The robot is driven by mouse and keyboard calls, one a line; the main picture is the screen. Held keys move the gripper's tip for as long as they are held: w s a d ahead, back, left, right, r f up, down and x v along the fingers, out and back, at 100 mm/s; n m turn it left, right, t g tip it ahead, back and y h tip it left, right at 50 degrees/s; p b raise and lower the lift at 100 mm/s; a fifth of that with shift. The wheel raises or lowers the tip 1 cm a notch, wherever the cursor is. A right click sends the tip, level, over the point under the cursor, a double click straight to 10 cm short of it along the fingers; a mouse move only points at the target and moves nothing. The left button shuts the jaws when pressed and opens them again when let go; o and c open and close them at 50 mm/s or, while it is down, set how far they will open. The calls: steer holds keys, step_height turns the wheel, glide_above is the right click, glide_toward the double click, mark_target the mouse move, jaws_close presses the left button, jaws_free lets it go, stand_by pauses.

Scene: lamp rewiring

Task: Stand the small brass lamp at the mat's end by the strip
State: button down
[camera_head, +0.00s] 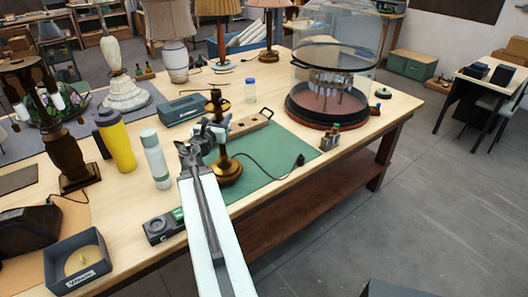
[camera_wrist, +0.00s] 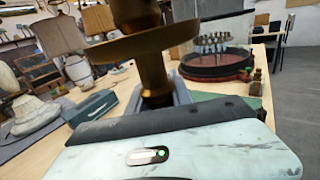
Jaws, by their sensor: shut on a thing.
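The small brass lamp (camera_head: 229,168) is upright over the left part of the green mat (camera_head: 280,172). I cannot tell whether its base touches the mat. Its dark cord runs right over the mat to a black plug (camera_head: 300,160). My gripper (camera_head: 213,134) is shut on the lamp's stem. In the wrist view the brass stem and a wide disc of the lamp (camera_wrist: 152,72) fill the upper middle, and the jaws are mostly hidden. A dark box with a green part (camera_head: 163,227) lies at the table's front edge.
A yellow bottle (camera_head: 117,142) and a white-green bottle (camera_head: 156,160) stand left of my arm. A grey-green box (camera_head: 183,110) lies behind the lamp. A glass dome on a red base (camera_head: 327,108) and small metal parts (camera_head: 330,140) stand right. The mat's right part is mostly clear.

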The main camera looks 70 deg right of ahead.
steer(key=shift+f+b, duration=1.45)
steer(key=shift+f, duration=0.1)
steer(key=shift+r, duration=0.1)
steer(key=c, duration=1.1)
jaws_free()
